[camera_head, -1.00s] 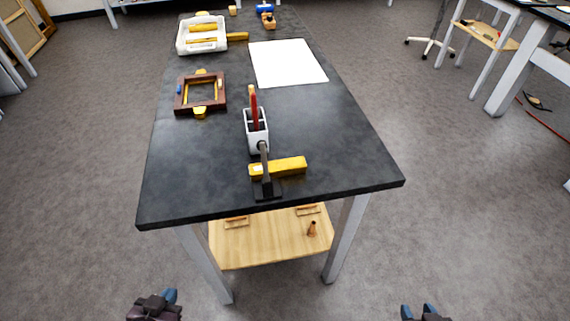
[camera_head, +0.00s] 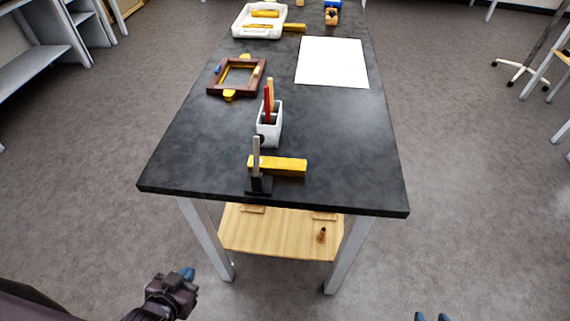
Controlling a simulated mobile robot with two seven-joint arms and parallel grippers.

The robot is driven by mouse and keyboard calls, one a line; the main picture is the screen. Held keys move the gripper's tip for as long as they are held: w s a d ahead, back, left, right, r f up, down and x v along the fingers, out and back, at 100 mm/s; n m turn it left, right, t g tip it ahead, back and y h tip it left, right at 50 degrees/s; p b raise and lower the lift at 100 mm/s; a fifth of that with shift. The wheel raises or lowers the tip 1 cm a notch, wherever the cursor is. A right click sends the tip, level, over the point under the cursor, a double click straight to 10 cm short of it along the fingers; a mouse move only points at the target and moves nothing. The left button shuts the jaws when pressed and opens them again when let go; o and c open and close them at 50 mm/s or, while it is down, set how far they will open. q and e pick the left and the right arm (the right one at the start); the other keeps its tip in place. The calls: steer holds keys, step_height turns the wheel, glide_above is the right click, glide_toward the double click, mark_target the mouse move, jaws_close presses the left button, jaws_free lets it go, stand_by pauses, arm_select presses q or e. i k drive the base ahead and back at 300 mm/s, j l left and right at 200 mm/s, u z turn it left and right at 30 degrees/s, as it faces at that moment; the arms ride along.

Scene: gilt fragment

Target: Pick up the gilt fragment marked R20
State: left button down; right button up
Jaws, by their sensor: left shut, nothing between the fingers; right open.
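Several gilt pieces lie on the dark table, and I cannot read R20 on any of them. A gilt bar (camera_head: 285,166) lies near the front edge, behind a small black stand with an upright grey post (camera_head: 256,160). Other gilt pieces (camera_head: 265,14) lie in the white tray (camera_head: 240,32) at the back left, and one gilt piece (camera_head: 295,27) is beside it. My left gripper (camera_head: 187,273) is shut and empty, low in front of the table's left front. My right gripper (camera_head: 431,317) shows only blue fingertips at the bottom edge, open and apart from everything.
A white holder (camera_head: 269,131) with upright red and yellow tools stands behind the front bar. A brown frame (camera_head: 212,88) with gilt bits lies at the left. A white sheet (camera_head: 332,62) lies at the back right. A wooden shelf (camera_head: 280,235) is under the tabletop. The table's right front is clear.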

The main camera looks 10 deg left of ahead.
mark_target(279, 165)
steer(key=i+l+u, duration=0.2)
steer(key=l, duration=0.2)
steer(key=l+u, duration=0.2)
steer(key=l, duration=0.2)
steer(key=i+l+u, duration=0.2)
steer(key=u, duration=0.15)
steer(key=j, duration=0.35)
steer(key=i, duration=0.05)
